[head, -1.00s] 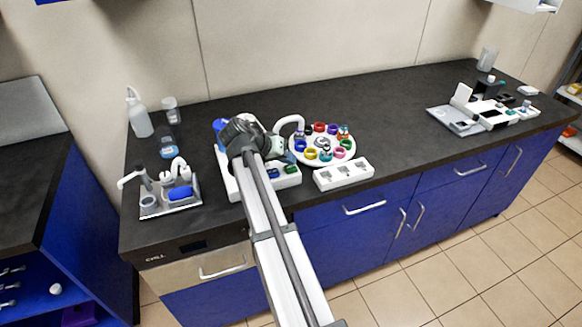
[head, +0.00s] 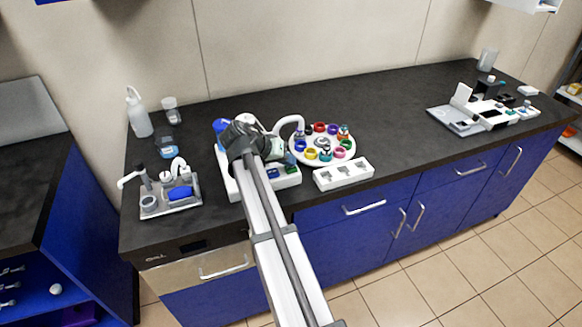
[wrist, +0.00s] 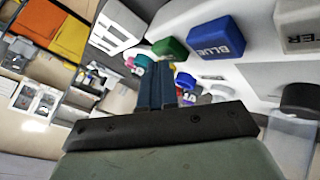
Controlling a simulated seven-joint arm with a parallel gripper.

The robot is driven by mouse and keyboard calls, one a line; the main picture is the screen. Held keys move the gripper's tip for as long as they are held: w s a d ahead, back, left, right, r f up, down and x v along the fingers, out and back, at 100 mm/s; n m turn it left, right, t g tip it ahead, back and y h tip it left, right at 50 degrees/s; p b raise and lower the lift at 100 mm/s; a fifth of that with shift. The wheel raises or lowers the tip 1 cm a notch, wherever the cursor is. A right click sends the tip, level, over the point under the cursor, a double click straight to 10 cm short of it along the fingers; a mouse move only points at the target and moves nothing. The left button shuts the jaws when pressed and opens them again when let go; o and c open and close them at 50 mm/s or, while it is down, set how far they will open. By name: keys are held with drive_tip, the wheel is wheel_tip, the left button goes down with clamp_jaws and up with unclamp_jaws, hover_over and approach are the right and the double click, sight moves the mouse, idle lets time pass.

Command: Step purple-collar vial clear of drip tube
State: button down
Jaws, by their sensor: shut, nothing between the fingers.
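The round white carousel (head: 322,159) holds several vials with coloured collars. A purple-looking collar (head: 332,129) sits at its back; it is too small to be sure of. The white curved drip tube (head: 290,120) arches from the bioreactor unit to the carousel's left side. I cannot tell which vial is under its tip. In the wrist view my gripper (wrist: 157,68) has its dark blue fingers together and empty. They point toward small coloured collars, partly hidden behind them. In the head view my wrist hides the fingertips, above the unit's front.
The unit's green button (wrist: 170,47) and blue button (wrist: 216,37), marked BLUE, lie close right of my fingers. A white slotted block (head: 343,176) stands in front of the carousel.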

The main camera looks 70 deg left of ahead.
sight(288, 168)
drive_tip(key=shift+f, duration=0.2)
idle(0.4)
drive_tip(key=shift+r, duration=1)
drive_tip(key=shift+r, duration=2.35)
idle(0.8)
wheel_tip(288, 168, up, 4)
drive_tip(key=shift+f, duration=0.1)
drive_tip(key=shift+f, duration=0.1)
idle(0.3)
